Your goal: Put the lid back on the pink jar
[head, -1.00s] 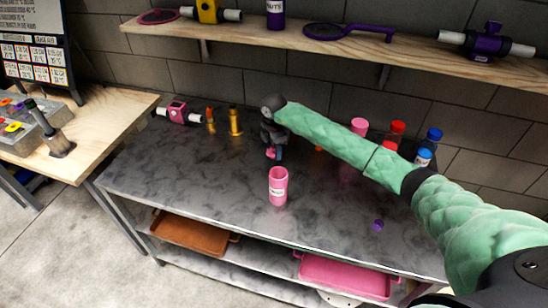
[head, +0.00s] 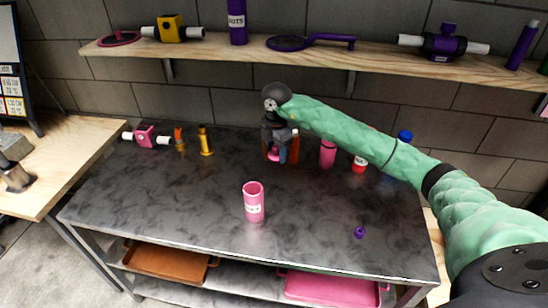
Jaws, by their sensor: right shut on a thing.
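The pink jar (head: 254,203) stands upright and open-topped on the dark table near its front middle, with a white label on its side. My right gripper (head: 277,156) is beyond the jar and a little to its right, pointing down. It is shut on a small pink piece (head: 272,155), which looks like the lid; the fingers partly hide it. The lid is apart from the jar. My left gripper is not in view.
A small purple cap (head: 360,232) lies front right. A shelf (head: 230,58) runs above the table.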

